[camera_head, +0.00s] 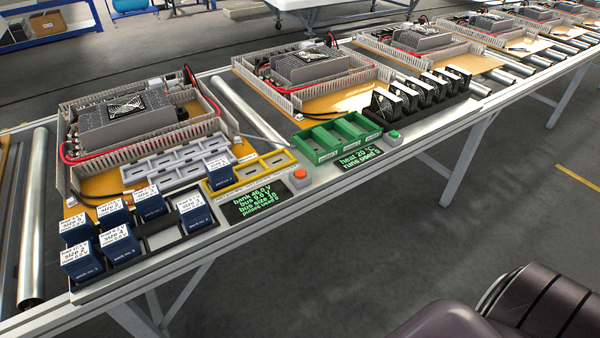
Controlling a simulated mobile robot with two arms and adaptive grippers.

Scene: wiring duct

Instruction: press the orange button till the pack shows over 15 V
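The orange button (300,174) sits on a pale box at the front edge of the bench, at the right end of a yellow tray (226,190). The yellow tray holds one blue block (217,167) in its left slot; its other slots look empty. The bank line seems to read in the forties of volts and the bus line a single-digit voltage, but the digits are too small to be sure. Neither gripper is in view.
A black rack (160,240) with several labelled blue blocks stands at the left front, beside an empty grey tray (165,167). A green tray (338,138), a green button (394,135), a second display (361,158) and a rack of black-and-white modules (425,98) lie to the right.

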